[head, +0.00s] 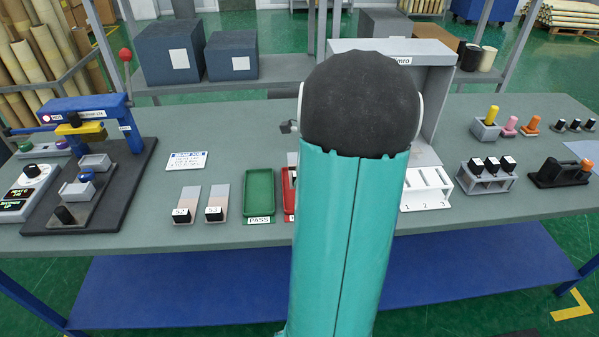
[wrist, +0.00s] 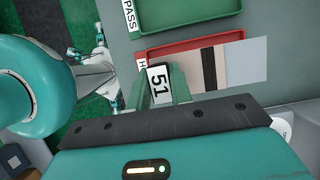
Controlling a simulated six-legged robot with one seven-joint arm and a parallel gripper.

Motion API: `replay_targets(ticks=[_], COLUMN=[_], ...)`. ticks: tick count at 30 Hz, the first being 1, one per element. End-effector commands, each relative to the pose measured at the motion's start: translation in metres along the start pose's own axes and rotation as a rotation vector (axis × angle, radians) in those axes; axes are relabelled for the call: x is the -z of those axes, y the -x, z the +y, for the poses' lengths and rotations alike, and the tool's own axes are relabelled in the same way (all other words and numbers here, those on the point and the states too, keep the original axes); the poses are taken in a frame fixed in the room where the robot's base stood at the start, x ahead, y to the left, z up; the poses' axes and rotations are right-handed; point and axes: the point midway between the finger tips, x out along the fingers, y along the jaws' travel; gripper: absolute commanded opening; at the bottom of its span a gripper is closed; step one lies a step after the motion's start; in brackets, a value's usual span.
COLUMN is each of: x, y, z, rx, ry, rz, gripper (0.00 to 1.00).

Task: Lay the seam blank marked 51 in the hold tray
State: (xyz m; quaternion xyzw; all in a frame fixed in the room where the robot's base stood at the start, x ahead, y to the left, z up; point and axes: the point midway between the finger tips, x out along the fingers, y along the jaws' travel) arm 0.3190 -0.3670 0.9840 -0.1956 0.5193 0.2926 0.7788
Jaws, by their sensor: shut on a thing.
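The seam blank marked 51 (wrist: 229,67) shows in the wrist view as a flat pale strip with a dark band across it and a black block numbered 51 at one end. My gripper (wrist: 162,84) is shut on that numbered block. The strip covers much of the red hold tray (wrist: 190,45), and its far end reaches past the tray's right edge in the picture. I cannot tell whether it touches the tray. In the head view the red tray (head: 288,207) is mostly hidden behind my arm, and my gripper is hidden too.
The green PASS tray (head: 260,192) stands left of the red tray and looks empty. Two similar blanks (head: 187,203) (head: 217,202) lie further left. A white numbered rack (head: 427,190) and a grey box-like stand (head: 434,95) are right of my arm.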

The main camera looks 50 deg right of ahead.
Motion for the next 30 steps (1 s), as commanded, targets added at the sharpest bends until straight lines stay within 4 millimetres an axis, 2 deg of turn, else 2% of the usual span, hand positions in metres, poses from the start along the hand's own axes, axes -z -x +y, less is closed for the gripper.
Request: replay_targets(ticks=[7,21,30], x=[-0.001,0.013,0.018], y=[-0.002,-0.038,-0.047], z=[0.002,0.001,-0.001], rx=[-0.001,-0.002,0.000], ry=[0.001,0.000,0.002], rz=[-0.003,-0.004,-0.002], gripper=[0.00,0.00,0.00])
